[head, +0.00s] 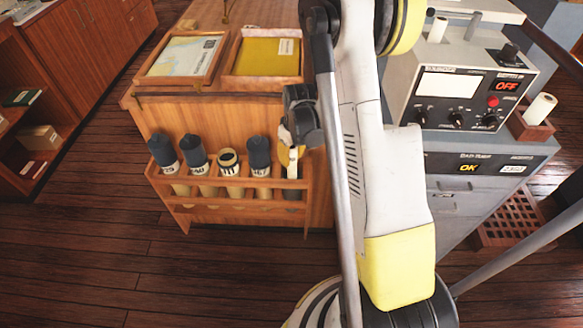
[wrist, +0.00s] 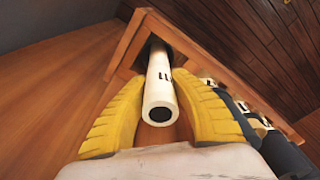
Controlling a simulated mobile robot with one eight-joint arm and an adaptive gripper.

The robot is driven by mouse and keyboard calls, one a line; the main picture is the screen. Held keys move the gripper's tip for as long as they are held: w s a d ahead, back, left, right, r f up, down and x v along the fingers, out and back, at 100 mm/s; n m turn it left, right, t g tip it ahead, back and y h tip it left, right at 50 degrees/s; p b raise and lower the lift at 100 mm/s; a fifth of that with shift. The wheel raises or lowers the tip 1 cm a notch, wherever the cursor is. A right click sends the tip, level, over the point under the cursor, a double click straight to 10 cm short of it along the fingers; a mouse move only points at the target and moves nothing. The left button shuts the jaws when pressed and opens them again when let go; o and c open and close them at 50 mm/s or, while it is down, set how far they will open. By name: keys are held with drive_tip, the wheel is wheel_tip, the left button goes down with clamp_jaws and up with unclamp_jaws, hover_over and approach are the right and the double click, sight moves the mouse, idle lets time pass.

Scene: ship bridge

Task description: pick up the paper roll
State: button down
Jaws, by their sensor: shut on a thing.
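A slim white paper roll (wrist: 159,92) with a dark hollow end and black marks stands in an end slot of the wooden rack (head: 231,182). In the wrist view, the yellow fingers of my gripper (wrist: 160,76) close on it from both sides. Its lower part is inside the slot.
Several chart tubes with dark caps (head: 194,152) and an uncapped one (head: 229,162) fill the slots to the left. A wooden cabinet (head: 225,112) stands behind the rack.

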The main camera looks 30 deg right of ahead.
wheel_tip(320, 180, up, 34)
drive_tip(key=p, duration=1.4)
